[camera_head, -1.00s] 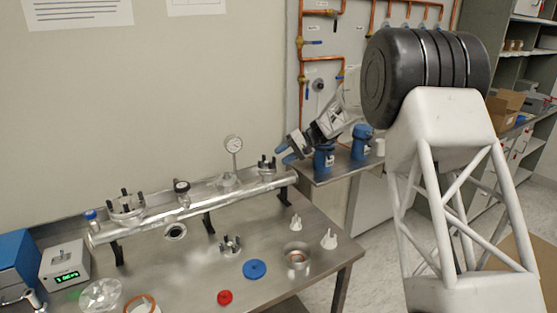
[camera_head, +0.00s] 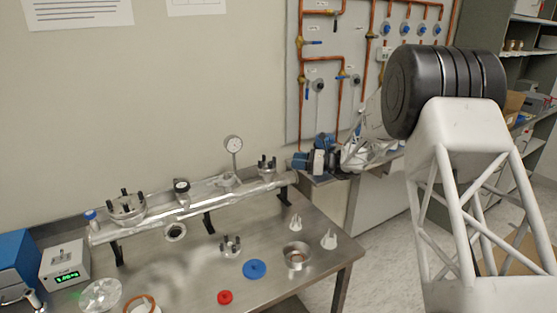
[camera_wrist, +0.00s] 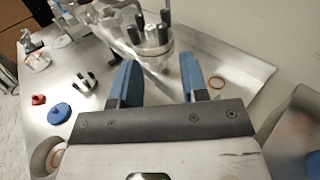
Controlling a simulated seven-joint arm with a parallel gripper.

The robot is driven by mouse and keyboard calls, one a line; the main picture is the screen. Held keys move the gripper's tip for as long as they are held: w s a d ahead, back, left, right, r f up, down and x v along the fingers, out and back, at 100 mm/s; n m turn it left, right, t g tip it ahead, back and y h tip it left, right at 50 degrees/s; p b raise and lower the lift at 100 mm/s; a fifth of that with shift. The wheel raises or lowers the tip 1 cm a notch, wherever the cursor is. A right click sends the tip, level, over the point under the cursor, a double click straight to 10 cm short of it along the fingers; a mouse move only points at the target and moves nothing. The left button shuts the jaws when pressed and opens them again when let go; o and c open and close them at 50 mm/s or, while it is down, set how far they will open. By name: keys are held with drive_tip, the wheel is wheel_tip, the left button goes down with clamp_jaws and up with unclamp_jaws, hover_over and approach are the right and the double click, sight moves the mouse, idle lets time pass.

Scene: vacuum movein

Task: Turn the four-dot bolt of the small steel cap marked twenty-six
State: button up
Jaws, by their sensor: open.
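A small steel cap (camera_head: 267,170) with upright black bolts sits on the right end of the steel pipe (camera_head: 205,205). In the wrist view a cap with several dark bolts (camera_wrist: 148,38) stands just beyond my fingertips. No number or dots are readable, so I cannot tell which bolt has four dots. My gripper (camera_head: 304,161) is to the right of the pipe's end in the head view. In the wrist view its blue fingers (camera_wrist: 158,64) are apart with nothing gripped between them, clear of the bolts as far as I can tell.
A loose part with dark posts (camera_head: 230,246), a blue disc (camera_head: 254,269), a red disc (camera_head: 225,297) and a steel cup (camera_head: 296,256) lie on the table. The front right table top is fairly clear.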

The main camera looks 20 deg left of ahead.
sight(274, 160)
drive_tip(key=shift+d+m, duration=0.15)
drive_tip(key=shift+m, duration=0.25)
drive_tip(key=shift+s+a, duration=0.15)
drive_tip(key=shift+a, duration=3.75)
clamp_jaws()
